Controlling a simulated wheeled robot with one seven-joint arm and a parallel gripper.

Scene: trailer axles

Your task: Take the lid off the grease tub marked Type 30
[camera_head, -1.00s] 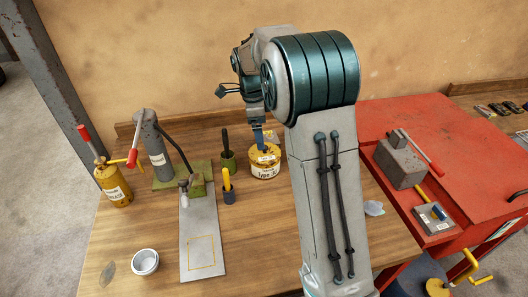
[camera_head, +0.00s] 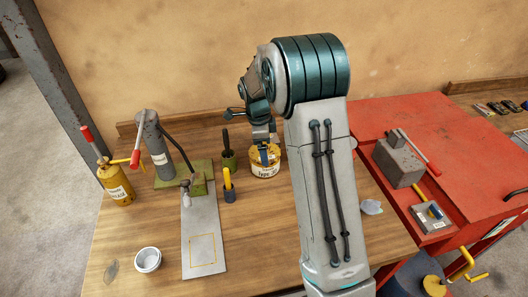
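The grease tub (camera_head: 265,172) stands on the wooden bench, just left of my forearm. Its pale label reads "Type 30", partly legible. Its yellow lid (camera_head: 256,157) is on top of the tub. My gripper (camera_head: 263,158) points down at the lid from above, its fingers at or just over the lid's top. The fingers are small and partly hidden by the wrist, so I cannot tell whether they are apart or closed on the lid.
A grey plate (camera_head: 203,235), a white cup (camera_head: 147,259) and a yellow grease can (camera_head: 116,185) are further left. The red cabinet (camera_head: 440,130) is right.

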